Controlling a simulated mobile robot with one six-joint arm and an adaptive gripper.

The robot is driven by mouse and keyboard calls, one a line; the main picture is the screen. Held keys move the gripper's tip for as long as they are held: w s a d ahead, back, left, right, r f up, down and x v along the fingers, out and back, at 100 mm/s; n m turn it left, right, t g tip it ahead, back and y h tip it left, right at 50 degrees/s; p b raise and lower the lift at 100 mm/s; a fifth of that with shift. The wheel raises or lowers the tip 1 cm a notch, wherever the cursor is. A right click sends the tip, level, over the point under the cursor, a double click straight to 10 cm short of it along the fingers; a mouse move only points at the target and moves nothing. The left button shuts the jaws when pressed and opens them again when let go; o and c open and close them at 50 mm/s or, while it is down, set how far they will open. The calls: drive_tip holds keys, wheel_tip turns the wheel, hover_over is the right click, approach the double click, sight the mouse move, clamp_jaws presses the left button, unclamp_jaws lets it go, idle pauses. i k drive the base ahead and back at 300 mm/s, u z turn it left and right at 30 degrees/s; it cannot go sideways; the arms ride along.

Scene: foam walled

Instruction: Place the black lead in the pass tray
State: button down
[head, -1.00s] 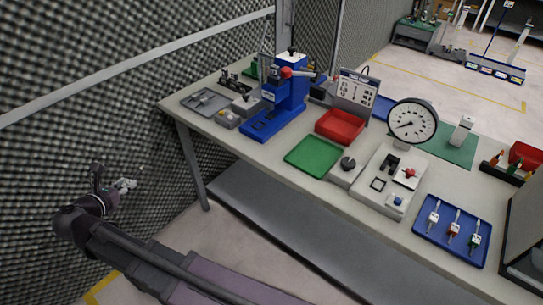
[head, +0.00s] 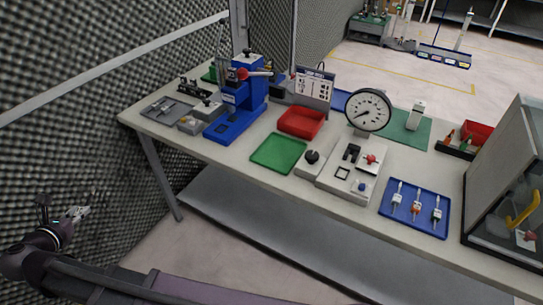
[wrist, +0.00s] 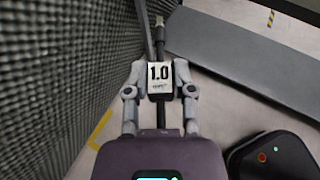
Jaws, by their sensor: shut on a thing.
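My gripper (wrist: 160,90) is shut on a white block marked "1.0" with dark stems above and below, which I take to be the black lead (wrist: 159,75). In the head view my gripper (head: 78,213) is at the lower left, off the bench by the foam wall; the held thing is too small to make out there. A green tray (head: 278,154), which I take to be the pass tray, lies empty on the bench's front part. A red tray (head: 301,122) stands just behind it. My gripper is well apart from both.
The bench (head: 205,165) carries a blue press (head: 238,105), a round dial gauge (head: 368,110), a grey fixture (head: 345,172) and a blue tray (head: 412,226) with three small tools. A glass-fronted cabinet (head: 505,190) stands at the right end. A shelf (head: 290,230) runs below.

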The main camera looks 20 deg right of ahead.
sight(279, 154)
drive_tip(key=u, duration=0.1)
drive_tip(key=k, duration=1.45)
drive_tip(key=z, duration=1.05)
drive_tip(key=i, duration=1)
drive_tip(key=z, duration=0.05)
